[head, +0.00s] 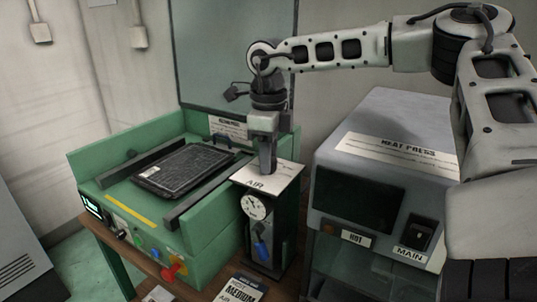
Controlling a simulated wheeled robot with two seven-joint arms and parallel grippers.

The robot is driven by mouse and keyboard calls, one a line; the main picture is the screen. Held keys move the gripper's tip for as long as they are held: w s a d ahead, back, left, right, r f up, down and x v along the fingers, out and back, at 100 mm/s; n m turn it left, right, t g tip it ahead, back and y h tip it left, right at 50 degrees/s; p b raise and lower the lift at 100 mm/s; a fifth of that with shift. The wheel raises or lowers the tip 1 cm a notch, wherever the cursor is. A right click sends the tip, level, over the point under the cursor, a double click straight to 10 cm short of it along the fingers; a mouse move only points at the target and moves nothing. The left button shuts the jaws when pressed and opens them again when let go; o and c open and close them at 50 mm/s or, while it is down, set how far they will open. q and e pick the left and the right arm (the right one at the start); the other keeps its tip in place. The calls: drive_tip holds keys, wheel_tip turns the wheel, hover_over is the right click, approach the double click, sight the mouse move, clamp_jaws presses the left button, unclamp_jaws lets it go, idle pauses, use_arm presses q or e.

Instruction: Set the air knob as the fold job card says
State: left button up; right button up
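The air unit is a dark, narrow stand with a pale top plate marked AIR (283,181) and a round white gauge (255,206) on its front. My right gripper (266,168) points straight down at the top plate, just behind the AIR lettering. Its fingers look close together, and the air knob is not visible, so I cannot tell whether they hold it. A card reading MEDIUM (240,289) lies at the bottom edge, partly cut off; its other print is too small to read. My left gripper is out of view.
A green machine (212,245) holding a black ribbed tray panel (184,168) stands left of the air unit, with a red knob (174,269) in front. A grey heat press (394,119) with HOT and MAIN labels stands close on the right. My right arm spans above it.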

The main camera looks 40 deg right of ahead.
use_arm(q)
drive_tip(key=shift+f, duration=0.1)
use_arm(e)
drive_tip(key=shift+m+b, duration=0.6)
drive_tip(key=shift+b, duration=0.05)
drive_tip(key=shift+m+b, duration=0.6)
drive_tip(key=shift+m, duration=0.1)
drive_tip(key=m+b, duration=0.2)
drive_tip(key=m, duration=0.2)
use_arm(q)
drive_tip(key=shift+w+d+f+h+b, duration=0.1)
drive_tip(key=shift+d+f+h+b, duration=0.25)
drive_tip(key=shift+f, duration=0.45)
use_arm(e)
drive_tip(key=shift+m, duration=0.6)
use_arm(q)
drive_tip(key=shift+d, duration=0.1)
use_arm(e)
drive_tip(key=shift+r, duration=0.1)
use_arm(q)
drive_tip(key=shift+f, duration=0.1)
use_arm(e)
drive_tip(key=o, duration=1)
